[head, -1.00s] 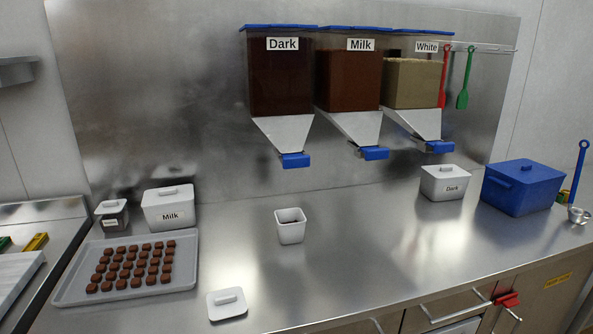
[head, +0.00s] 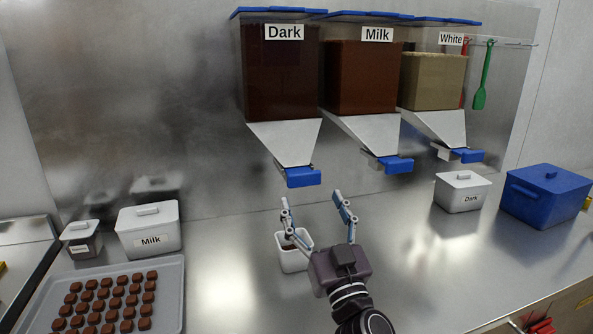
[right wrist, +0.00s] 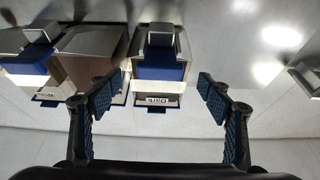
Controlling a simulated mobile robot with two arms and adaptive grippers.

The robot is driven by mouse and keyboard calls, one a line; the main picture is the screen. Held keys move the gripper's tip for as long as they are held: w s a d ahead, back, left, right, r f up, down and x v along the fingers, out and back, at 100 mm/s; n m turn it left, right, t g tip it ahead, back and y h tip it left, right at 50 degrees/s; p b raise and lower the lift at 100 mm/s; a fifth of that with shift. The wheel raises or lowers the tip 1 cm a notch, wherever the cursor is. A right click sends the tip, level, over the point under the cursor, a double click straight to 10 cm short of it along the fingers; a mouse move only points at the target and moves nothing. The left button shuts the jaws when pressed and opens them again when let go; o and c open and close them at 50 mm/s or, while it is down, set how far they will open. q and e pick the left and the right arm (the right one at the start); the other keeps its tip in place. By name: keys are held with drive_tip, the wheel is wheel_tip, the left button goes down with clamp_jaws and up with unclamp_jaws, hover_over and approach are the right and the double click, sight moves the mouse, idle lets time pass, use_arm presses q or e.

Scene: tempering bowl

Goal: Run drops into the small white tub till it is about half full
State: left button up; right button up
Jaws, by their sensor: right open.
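The small white tub (head: 283,262) stands upright and uncovered on the counter below the Dark dispenser (head: 280,80). Some brown shows inside; its level is hard to judge, as my gripper partly hides the tub. The Dark dispenser's blue handle (head: 303,177) is at the bottom of its chute. My right gripper (head: 312,198) is open and empty, its fingers pointing up just below that handle, in front of or above the tub. In the right wrist view, a blue-and-metal outlet (right wrist: 160,70) shows beyond and between the open fingers. My left gripper is not in view.
The Milk dispenser (head: 360,80) and White dispenser (head: 432,82) hang to the right. A Milk tub (head: 150,222) and chocolate tray (head: 172,300) are at left. A Dark tub (head: 462,185) and blue bin (head: 546,207) are at right.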

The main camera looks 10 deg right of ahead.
sight(306, 178)
drive_tip(key=w+r+p, duration=0.1)
drive_tip(key=w+r, duration=0.2)
drive_tip(key=shift+w+a+p, duration=0.1)
drive_tip(key=shift+p, duration=0.3)
drive_tip(key=shift+w+a+r, duration=0.1)
drive_tip(key=shift+w, duration=1)
drive_tip(key=shift+w+r, duration=0.1)
drive_tip(key=shift+w, duration=0.2)
drive_tip(key=c, duration=1.7)
drive_tip(key=shift+s, duration=0.8)
drive_tip(key=o, duration=1.7)
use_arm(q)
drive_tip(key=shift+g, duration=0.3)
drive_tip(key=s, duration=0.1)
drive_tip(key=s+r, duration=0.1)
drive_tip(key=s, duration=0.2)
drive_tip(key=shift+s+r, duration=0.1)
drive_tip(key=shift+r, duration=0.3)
